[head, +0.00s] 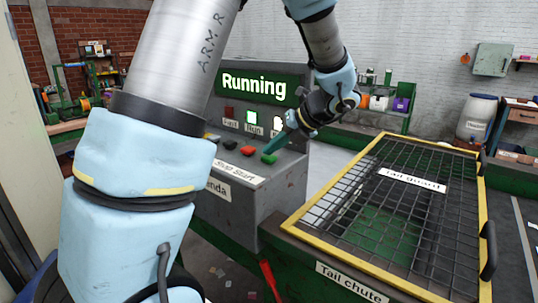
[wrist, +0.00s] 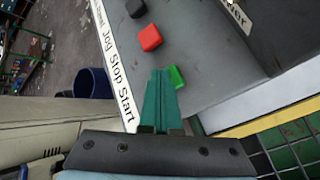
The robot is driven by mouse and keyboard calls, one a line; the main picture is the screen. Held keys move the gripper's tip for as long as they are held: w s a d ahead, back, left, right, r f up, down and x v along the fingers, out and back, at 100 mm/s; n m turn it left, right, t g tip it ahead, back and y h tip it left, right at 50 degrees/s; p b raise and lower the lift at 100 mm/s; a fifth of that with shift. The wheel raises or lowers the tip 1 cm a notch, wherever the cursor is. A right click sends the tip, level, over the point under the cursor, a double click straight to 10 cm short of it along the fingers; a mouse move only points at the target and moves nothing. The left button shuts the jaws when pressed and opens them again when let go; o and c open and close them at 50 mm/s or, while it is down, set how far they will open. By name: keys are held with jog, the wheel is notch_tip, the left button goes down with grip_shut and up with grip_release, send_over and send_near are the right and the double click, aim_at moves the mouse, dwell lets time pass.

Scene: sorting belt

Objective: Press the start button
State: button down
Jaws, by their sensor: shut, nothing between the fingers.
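The green start button (head: 269,158) sits at the right end of a row on the grey console's sloping top. It also shows in the wrist view (wrist: 178,76), above the end of the "Start" label (wrist: 125,104). My gripper (head: 269,150) is shut and empty, its teal fingers pointing down at the green button. In the wrist view the fingertips (wrist: 160,72) are just left of the green button, very close. I cannot tell whether they touch it. The display (head: 254,84) reads "Running", and the Run lamp (head: 252,117) looks lit.
A red stop button (wrist: 150,38) and a black button (wrist: 136,8) are beside the green one. The yellow-framed tail guard (head: 390,215) lies over the tail chute, right of the console. A red handle (head: 271,280) stands below. My arm hides the console's left part.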

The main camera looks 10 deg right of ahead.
aim_at(272, 157)
jog(key=shift+r+p, duration=0.85)
notch_tip(272, 157, up, 5)
jog(key=p, duration=0.5)
dwell(0.3)
